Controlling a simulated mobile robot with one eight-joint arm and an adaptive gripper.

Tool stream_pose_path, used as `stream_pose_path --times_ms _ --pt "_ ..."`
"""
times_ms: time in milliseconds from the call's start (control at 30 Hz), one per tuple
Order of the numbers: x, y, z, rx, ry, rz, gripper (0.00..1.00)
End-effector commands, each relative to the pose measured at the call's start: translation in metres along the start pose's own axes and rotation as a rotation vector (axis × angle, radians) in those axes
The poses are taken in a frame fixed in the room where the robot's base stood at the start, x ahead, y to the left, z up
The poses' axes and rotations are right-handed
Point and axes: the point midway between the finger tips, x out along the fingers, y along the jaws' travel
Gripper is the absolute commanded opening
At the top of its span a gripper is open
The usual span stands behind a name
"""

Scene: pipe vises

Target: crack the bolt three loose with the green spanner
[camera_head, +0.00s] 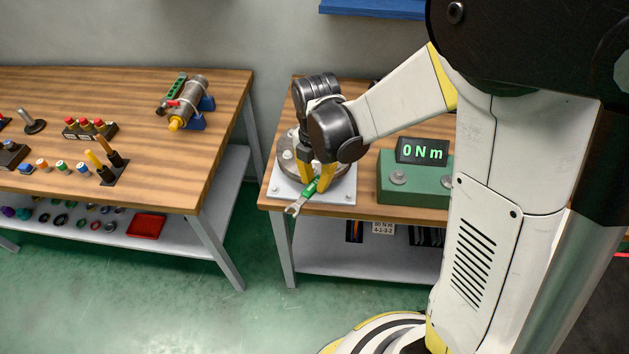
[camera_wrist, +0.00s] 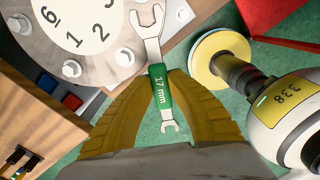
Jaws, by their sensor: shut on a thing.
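The green spanner (camera_head: 309,192), with steel ends, is held in my gripper (camera_head: 318,172). In the wrist view the spanner (camera_wrist: 160,89) reads 17 mm and is pinched between the yellow fingers of my gripper (camera_wrist: 160,80). Its large open jaw points up, beside the flange's rim; its small end points back toward my palm. The round flange (camera_wrist: 62,40) has printed numbers, 6, 1 and 2 readable, and bolts around its rim, such as one bolt (camera_wrist: 71,68). The spanner's jaw appears apart from these bolts. Bolt three cannot be made out clearly; my arm hides part of the flange.
A green box (camera_head: 415,190) with a display (camera_head: 422,151) reading 0 Nm stands right of the flange plate (camera_head: 315,197). A left bench (camera_head: 120,90) holds a pipe in a blue vise (camera_head: 187,104), buttons and levers. A gap separates the benches.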

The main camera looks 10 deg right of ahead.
Motion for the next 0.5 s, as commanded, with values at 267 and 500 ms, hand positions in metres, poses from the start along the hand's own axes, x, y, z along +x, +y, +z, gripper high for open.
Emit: stream_pose_path --times_ms 267,500 --pt "0.0000 0.0001 0.0044 0.000 0.000 0.000 0.00" --pt "0.0000 0.0001 0.0078 -0.001 0.000 0.000 0.00"
